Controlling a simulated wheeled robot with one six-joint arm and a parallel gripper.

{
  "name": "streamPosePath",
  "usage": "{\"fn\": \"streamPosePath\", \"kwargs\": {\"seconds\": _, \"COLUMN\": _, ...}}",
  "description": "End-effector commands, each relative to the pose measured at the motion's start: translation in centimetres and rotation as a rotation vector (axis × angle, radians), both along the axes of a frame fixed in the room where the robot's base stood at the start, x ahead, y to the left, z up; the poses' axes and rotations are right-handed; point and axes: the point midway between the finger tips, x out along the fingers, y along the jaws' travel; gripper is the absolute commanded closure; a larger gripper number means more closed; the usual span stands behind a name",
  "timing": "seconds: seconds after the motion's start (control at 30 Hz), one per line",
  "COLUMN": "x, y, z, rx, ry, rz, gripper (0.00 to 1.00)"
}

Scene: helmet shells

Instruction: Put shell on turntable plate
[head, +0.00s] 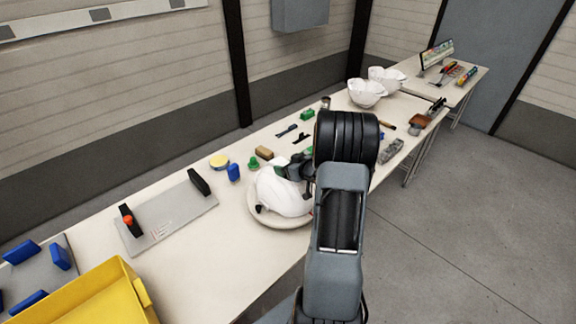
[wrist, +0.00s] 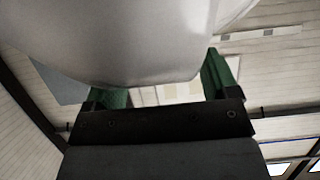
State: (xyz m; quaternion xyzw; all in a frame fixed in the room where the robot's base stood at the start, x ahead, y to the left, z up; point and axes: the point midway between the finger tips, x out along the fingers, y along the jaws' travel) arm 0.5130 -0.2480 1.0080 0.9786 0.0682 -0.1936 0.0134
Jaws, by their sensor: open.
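A white helmet shell (head: 282,194) lies on the round, pale turntable plate (head: 259,219) on the long table. In the head view my gripper (head: 290,170) is at the shell's upper right edge, partly hidden by my arm. In the wrist view the shell (wrist: 120,40) fills the upper left, close in front of my gripper (wrist: 165,90). The green fingers stand apart, with the shell's edge in front of and between them. I cannot tell whether they touch it.
Two more white shells (head: 366,93) stand at the far end. A grey fixture plate (head: 168,222) with black and orange-topped clamps and a yellow bin (head: 95,295) are at the left. Small tools, a yellow disc (head: 219,161) and blue and green pieces lie behind the turntable plate.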

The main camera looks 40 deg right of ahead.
Motion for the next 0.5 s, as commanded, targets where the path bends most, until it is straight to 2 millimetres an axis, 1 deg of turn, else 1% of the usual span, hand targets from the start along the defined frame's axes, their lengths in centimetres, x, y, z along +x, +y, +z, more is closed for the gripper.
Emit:
{"fn": "streamPosePath", "kwargs": {"seconds": 0.07, "x": -0.4, "y": -0.1, "z": 0.3, "rx": -0.001, "ry": 0.000, "rz": -0.002, "gripper": 0.19}}
{"fn": "streamPosePath", "kwargs": {"seconds": 0.17, "x": -1.7, "y": -0.3, "z": 0.8, "rx": -0.002, "ry": -0.001, "rz": -0.003, "gripper": 0.19}}
{"fn": "streamPosePath", "kwargs": {"seconds": 0.5, "x": -7.7, "y": -1.2, "z": 3.3, "rx": -0.003, "ry": -0.001, "rz": -0.004, "gripper": 0.19}}
